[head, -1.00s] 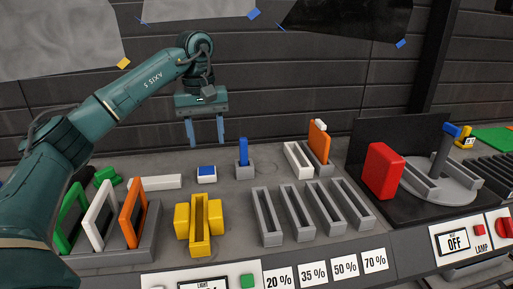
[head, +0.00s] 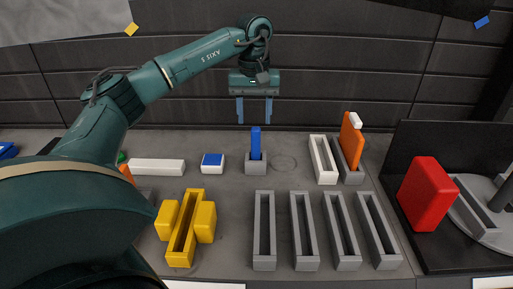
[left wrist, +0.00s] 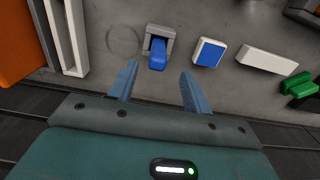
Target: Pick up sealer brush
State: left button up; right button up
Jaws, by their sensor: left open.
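What looks like the sealer brush is an upright blue stick (head: 256,143) in a small grey holder (head: 256,168) at the back of the bench. My left gripper (head: 254,120) is open and empty, pointing down, with its fingertips just above the top of the blue stick in the head view. In the left wrist view the blue stick (left wrist: 158,55) and its grey holder (left wrist: 163,33) show between and beyond the two open fingers (left wrist: 159,70), apart from them. My right gripper is not in view.
A white block with a blue top (head: 212,162) stands left of the holder, a long white bar (head: 157,166) further left. White (head: 324,162) and orange (head: 351,140) pieces stand to the right. Grey slotted trays (head: 264,232) and a yellow holder (head: 182,245) lie in front.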

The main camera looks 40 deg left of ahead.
aim_at(256, 128)
pick_arm(q)
jog(key=shift+w+d+f+p, duration=0.1)
jog(key=shift+f+p, duration=0.15)
jog(key=shift+f, duration=1.45)
jog(key=shift+w+f+p, duration=0.1)
jog(key=shift+f+p, duration=0.1)
jog(key=shift+f, duration=1.45)
jog(key=c, duration=1.1)
